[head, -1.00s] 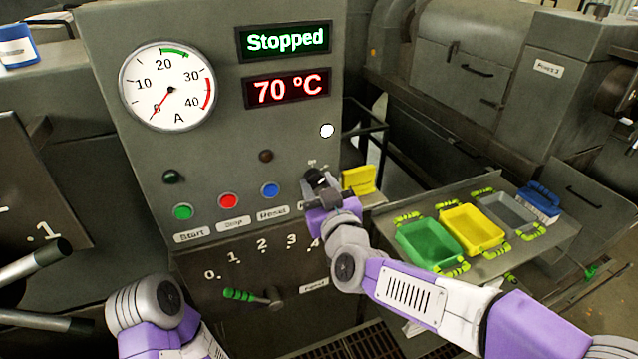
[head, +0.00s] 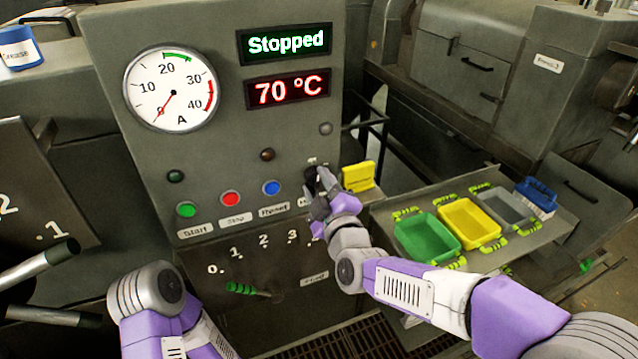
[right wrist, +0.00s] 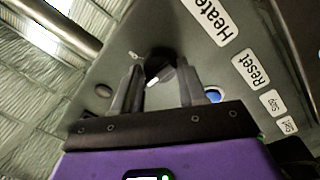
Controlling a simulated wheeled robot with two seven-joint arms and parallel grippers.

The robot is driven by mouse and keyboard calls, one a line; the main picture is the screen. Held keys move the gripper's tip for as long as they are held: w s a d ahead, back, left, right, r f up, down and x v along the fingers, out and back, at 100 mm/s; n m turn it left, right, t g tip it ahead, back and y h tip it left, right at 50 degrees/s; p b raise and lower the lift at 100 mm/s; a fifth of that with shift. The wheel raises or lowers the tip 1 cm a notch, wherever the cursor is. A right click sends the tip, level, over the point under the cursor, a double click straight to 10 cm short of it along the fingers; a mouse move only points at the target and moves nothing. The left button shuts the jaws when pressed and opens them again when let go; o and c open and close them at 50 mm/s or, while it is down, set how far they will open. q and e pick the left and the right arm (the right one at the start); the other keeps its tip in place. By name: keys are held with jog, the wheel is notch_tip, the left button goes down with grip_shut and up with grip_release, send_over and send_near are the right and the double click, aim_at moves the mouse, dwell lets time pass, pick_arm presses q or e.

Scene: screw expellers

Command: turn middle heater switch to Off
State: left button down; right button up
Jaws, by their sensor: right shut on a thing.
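The heater switch (right wrist: 158,68) is a black rotary knob on the grey control panel (head: 215,130), beside a label (right wrist: 208,15) reading "Heate...". In the right wrist view my right gripper (right wrist: 155,75) has its two fingers on either side of the knob, shut on it. In the head view the right gripper (head: 318,185) is at the panel's lower right and hides most of the knob. The round lamp (head: 325,129) above it is grey and unlit. My left arm shows at the lower left, but its gripper is outside the view.
The panel has green (head: 186,210), red (head: 230,199) and blue (head: 271,188) buttons. Displays read "Stopped" (head: 287,43) and "70 ºC" (head: 288,89). A green-handled lever (head: 242,288) is below. A side table with green (head: 428,238), yellow (head: 470,222) and grey trays stands right.

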jog(key=shift+f+n, duration=0.15)
jog(key=shift+n, duration=0.35)
jog(key=o, duration=1)
jog(key=v, duration=0.7)
jog(key=shift+s+d, duration=0.1)
jog(key=shift+s, duration=0.2)
